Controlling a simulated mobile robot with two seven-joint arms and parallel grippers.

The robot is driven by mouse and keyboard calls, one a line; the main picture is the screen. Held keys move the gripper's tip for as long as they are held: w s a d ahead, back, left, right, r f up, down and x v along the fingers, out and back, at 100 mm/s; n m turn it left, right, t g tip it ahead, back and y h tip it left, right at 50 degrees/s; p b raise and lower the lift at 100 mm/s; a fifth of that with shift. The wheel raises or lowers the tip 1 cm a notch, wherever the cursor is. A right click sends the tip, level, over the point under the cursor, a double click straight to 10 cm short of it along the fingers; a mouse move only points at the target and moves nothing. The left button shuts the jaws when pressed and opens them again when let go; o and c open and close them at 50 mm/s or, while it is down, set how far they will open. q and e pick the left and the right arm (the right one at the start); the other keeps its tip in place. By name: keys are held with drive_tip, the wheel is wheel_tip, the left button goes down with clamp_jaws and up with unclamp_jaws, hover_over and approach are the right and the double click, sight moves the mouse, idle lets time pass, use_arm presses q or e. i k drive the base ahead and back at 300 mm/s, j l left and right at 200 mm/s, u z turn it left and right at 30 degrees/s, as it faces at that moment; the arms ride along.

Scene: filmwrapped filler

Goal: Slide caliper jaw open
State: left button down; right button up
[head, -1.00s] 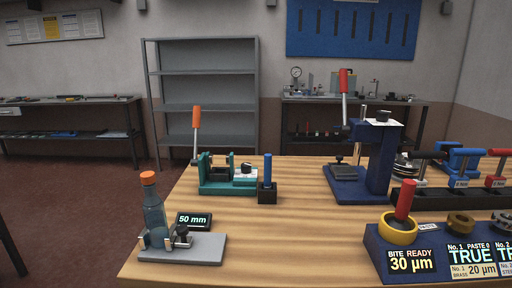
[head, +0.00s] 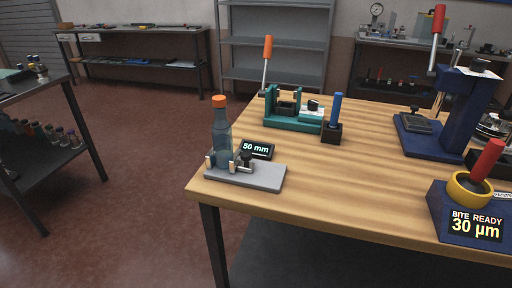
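The caliper-like fixture (head: 258,176) is a grey plate at the front left corner of the wooden table. A dark clamp knob (head: 246,160) and small pale jaws stand on it. A blue-grey bottle (head: 221,135) with an orange cap stands upright at the jaws; I cannot tell whether the jaws touch it. A small display (head: 257,150) behind the plate reads 50 mm. Neither of my grippers is in view.
On the table (head: 370,190) are a teal lever fixture (head: 292,118), a blue rod in a black block (head: 334,122), a navy press (head: 460,115) and a navy gauge box (head: 470,225). A dark side bench (head: 50,85) stands left. Open floor lies between.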

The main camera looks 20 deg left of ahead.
sight(239, 161)
drive_tip(key=i+l+u, duration=0.15)
drive_tip(key=l+u, duration=0.15)
drive_tip(key=l, duration=0.7)
drive_tip(key=l+u, duration=0.3)
drive_tip(key=l, duration=0.7)
